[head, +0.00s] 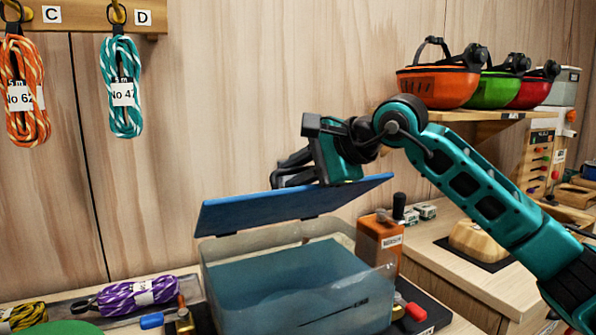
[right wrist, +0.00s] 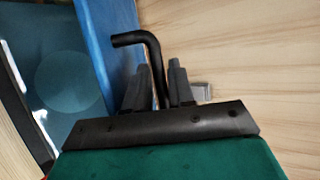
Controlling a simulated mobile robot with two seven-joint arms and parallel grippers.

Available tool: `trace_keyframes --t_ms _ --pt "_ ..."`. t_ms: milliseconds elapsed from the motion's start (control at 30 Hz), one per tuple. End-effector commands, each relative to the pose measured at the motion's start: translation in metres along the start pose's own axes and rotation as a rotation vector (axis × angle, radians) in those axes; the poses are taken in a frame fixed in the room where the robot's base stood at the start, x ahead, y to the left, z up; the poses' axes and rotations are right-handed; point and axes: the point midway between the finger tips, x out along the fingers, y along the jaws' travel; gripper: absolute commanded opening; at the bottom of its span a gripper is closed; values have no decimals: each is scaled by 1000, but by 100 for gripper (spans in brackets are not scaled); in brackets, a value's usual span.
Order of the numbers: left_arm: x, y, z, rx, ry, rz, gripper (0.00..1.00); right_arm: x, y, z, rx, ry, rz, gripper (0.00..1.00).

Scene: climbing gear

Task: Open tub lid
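The clear tub (head: 290,290) stands on the bench with its blue lid (head: 290,205) raised and tilted up at the back; the lid also shows in the right wrist view (right wrist: 108,45). The tub's mouth is uncovered at the front. My right gripper (head: 283,176) is at the lid's upper edge. In the right wrist view, its fingers (right wrist: 160,85) lie close on both sides of a black bent handle (right wrist: 150,48) that reaches to the lid's face. The fingers look shut on this handle. My left gripper is not in view.
An orange box (head: 378,246) stands right of the tub. A purple rope bundle (head: 135,295) lies left of it. Orange (head: 438,87), green (head: 493,90) and red (head: 533,92) helmets sit on a shelf. Two rope coils hang on the left wall.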

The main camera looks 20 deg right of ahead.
Motion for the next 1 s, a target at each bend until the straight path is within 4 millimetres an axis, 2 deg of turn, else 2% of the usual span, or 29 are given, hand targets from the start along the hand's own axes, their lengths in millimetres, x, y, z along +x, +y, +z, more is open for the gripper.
trace_keyframes --t_ms 167,267,500,700,833,1000 --pt "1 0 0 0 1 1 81 -7 0 -1 0 1 -1 23" --pt "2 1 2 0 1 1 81 -21 0 -1 -1 3 -2 23" --pt "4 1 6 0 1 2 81 -74 0 -1 -1 4 -3 23" --pt "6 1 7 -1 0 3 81 -111 0 -1 0 3 -1 23" --pt "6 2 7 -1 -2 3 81 -124 0 0 -1 1 -2 23" --pt "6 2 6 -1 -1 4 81 -129 0 0 -1 0 1 23"
